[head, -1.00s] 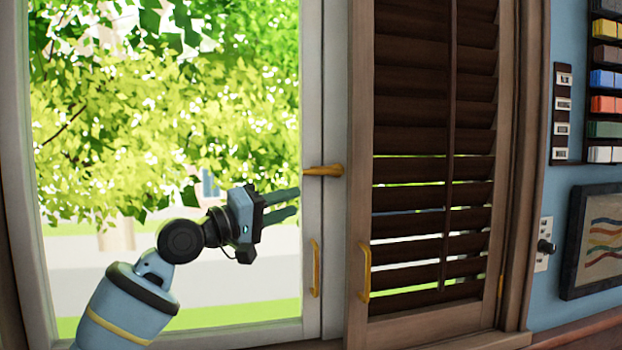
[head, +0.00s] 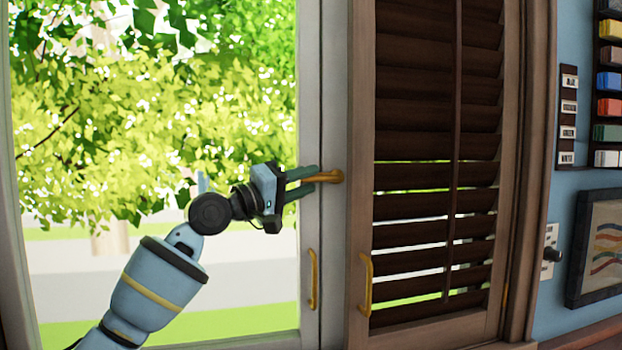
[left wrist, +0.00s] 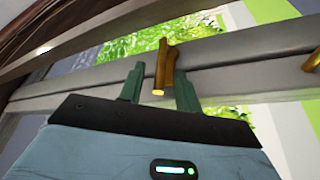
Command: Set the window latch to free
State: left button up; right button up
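The window latch (head: 335,177) is a brass lever on the pale window frame, and it lies about horizontal with its handle toward the left. The left wrist view shows the latch (left wrist: 164,66) too, between the two green fingers. My left gripper (head: 312,178) is at the latch from the left. In the left wrist view the left gripper (left wrist: 160,90) is open, one finger on each side of the handle, with a visible gap to each. The fingers partly hide the handle in the head view. My right gripper is in neither view.
A brass pull (head: 313,278) is on the window frame below the latch. A wood louvred shutter (head: 430,180) with its own brass pull (head: 366,283) stands just right. A framed picture (head: 603,248) and a wall switch (head: 551,252) are farther right.

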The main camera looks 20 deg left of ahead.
pick_arm(q)
jog(key=shift+x, duration=0.95)
grip_shut()
